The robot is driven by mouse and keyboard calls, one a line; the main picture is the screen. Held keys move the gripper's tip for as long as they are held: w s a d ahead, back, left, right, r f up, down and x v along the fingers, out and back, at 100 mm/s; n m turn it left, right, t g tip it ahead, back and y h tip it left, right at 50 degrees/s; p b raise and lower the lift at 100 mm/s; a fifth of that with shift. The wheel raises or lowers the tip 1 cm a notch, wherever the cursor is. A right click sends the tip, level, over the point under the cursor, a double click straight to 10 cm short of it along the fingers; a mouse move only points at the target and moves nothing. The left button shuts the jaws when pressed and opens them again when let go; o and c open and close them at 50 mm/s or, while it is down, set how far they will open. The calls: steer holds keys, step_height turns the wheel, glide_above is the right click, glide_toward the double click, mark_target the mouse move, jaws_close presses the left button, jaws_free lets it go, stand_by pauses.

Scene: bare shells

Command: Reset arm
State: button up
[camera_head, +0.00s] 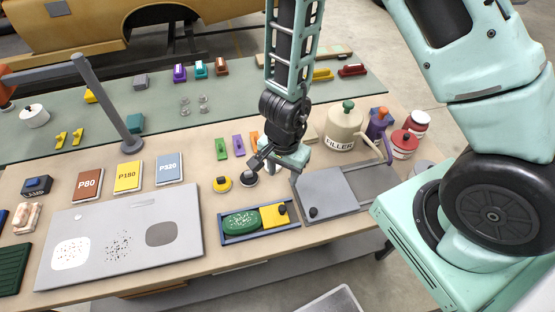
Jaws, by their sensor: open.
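My gripper (265,168) hangs from the dark wrist over the middle of the workbench (150,208), with the teal and black arm links above it and to the right. Its dark finger points down and left, close to a small grey round-topped piece (248,178). I cannot tell whether it touches that piece. The jaws look empty, though the far finger is hard to make out.
A blue tray (232,239) holds a green oval and a yellow block. A grey lidded box (327,193), the FILLER can (342,130) and red and purple containers stand right. Sandpaper packs (128,176) and a grey panel (95,266) lie left. A lamp post (105,100) rises at left.

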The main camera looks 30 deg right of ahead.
steer(key=s+a+r+n+y+b, duration=0.2)
steer(key=a+n+b, duration=0.3)
steer(key=s+a+r+n+y+b, duration=0.2)
steer(key=a+n+b, duration=0.2)
steer(key=a+b, duration=0.2)
steer(key=s+d+n+h+b, duration=0.3)
steer(key=s+d+n+b, duration=0.1)
steer(key=s+n+b, duration=0.4)
steer(key=shift+s+d+r+n, duration=0.3)
steer(key=shift+s+d+n, duration=0.1)
steer(key=shift+s+n, duration=0.6)
